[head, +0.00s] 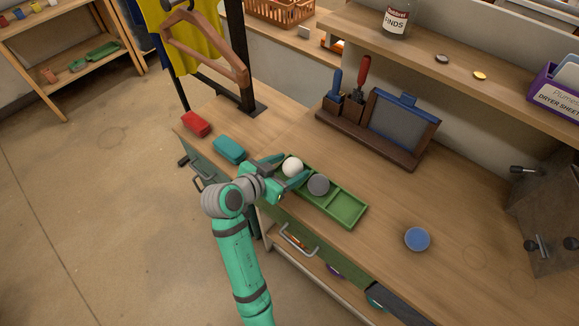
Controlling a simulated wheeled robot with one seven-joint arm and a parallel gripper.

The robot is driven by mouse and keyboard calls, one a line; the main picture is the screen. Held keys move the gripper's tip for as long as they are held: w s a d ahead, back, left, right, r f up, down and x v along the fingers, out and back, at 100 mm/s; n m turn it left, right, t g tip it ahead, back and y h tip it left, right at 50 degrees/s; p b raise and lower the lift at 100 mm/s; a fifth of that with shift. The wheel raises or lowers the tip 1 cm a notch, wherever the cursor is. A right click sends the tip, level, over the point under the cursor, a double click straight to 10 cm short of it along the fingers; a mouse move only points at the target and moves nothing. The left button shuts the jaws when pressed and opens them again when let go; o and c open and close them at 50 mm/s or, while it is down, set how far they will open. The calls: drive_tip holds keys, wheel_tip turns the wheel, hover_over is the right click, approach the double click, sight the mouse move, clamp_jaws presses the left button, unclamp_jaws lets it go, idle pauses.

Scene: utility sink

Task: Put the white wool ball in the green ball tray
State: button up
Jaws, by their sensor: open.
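The white wool ball (292,167) sits at the left end of the green ball tray (346,209), between the fingers of my gripper (285,172). My gripper is open around it; whether the fingers touch the ball is too small to tell. A grey ball (318,184) rests in the tray just right of the white ball. The tray's right-hand compartments are empty. My arm reaches in from the front and hides part of the counter edge.
A blue ball or disc (417,239) lies on the counter to the right. A teal block (229,149) and a red block (196,124) lie to the left. A wooden tool holder with a framed panel (402,125) stands behind. The counter's right side is mostly clear.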

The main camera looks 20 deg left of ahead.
drive_tip(key=v, duration=1.1)
drive_tip(key=shift+s, duration=0.4)
drive_tip(key=shift+a, duration=0.1)
